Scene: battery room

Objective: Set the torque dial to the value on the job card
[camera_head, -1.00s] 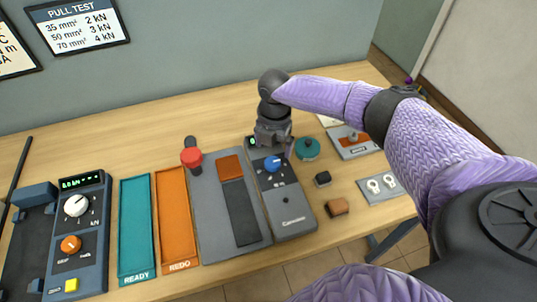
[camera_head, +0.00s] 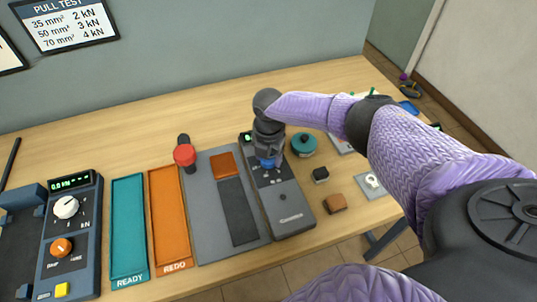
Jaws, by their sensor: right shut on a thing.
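A blue dial (camera_head: 268,163) sits near the top of a long grey device (camera_head: 284,208) at the middle of the bench. My right gripper (camera_head: 268,150) points down over this dial and is shut on it, hiding most of the dial and its markings. A small dark display (camera_head: 246,137) on the device is partly covered by my gripper, and I cannot read its value. I cannot make out a job card with a torque value. My left gripper is not in view.
A tester with a white knob (camera_head: 65,207) and an orange knob (camera_head: 61,247) stands at left. Beside it lie a teal READY tray (camera_head: 128,281) and an orange REDO tray (camera_head: 175,266). A red button (camera_head: 184,155), a teal round item (camera_head: 304,144) and small blocks are near the device.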

